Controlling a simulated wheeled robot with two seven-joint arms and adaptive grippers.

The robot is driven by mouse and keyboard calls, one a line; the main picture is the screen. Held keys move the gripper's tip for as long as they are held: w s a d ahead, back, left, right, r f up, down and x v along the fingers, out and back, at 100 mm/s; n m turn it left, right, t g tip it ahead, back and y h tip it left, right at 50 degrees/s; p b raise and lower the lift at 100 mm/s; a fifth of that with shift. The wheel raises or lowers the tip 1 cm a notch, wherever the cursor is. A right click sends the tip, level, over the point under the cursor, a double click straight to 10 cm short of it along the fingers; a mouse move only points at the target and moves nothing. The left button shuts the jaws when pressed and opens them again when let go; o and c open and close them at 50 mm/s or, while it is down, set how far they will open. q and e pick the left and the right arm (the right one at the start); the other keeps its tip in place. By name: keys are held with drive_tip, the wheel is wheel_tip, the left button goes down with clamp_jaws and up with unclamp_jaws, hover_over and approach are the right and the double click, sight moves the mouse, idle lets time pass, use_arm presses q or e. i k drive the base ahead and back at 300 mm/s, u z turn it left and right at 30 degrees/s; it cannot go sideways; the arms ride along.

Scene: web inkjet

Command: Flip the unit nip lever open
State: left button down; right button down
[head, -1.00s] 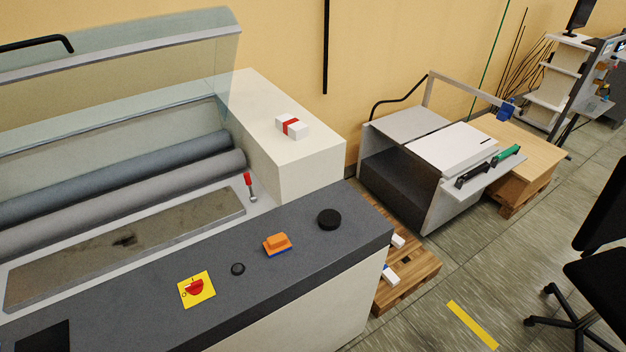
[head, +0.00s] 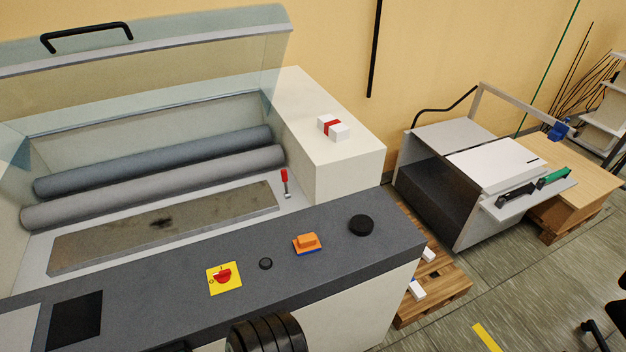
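The lever (head: 285,183) has a red grip on a short metal stem. It stands roughly upright inside the open printing unit, at the right end of the two grey rollers (head: 160,185) and beside the long stained plate (head: 165,228). A clear hinged cover (head: 150,60) with a black handle is raised above the rollers. No gripper shows in the head view. A dark ribbed part (head: 268,333), apparently mine, shows at the bottom edge, well in front of the lever.
The dark grey front ledge (head: 180,265) carries a yellow plate with a red rotary switch (head: 224,277), a small black knob (head: 265,263), an orange block (head: 307,243) and a black disc (head: 361,225). A white cabinet (head: 330,165) with a red-banded box (head: 333,127) stands right of the lever.

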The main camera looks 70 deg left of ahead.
sight(284, 173)
drive_tip(key=i, duration=0.75)
drive_tip(key=u, duration=2.1)
